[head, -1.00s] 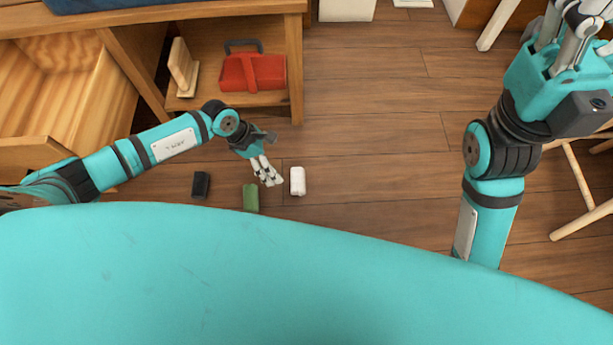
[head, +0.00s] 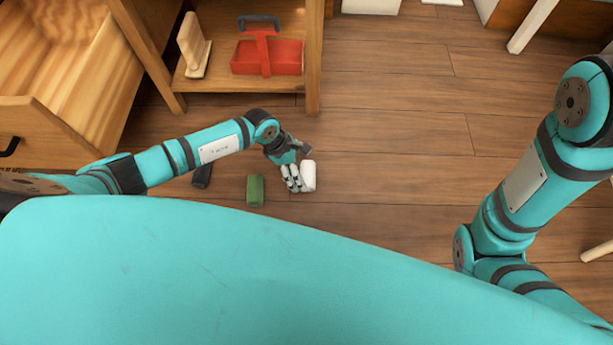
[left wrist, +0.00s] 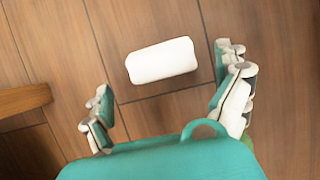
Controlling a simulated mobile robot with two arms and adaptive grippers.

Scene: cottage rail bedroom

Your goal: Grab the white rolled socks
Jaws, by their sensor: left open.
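The white rolled socks (head: 309,176) lie on the wooden floor in the head view, just right of my left gripper's fingers. They also show in the left wrist view (left wrist: 162,61) as a white roll ahead of the palm, between the lines of the two spread fingers. My left gripper (head: 293,176) is open and empty; in the left wrist view its fingertips (left wrist: 163,77) stand apart on both sides of the socks. I cannot tell whether a finger touches them. My right gripper is out of view; only its arm shows at the right.
A green roll (head: 255,191) and a dark roll (head: 202,176) lie on the floor left of the socks. A wooden shelf unit (head: 313,60) holds a red toolbox (head: 267,60). An open drawer (head: 60,130) juts out at left. The floor right of the socks is clear.

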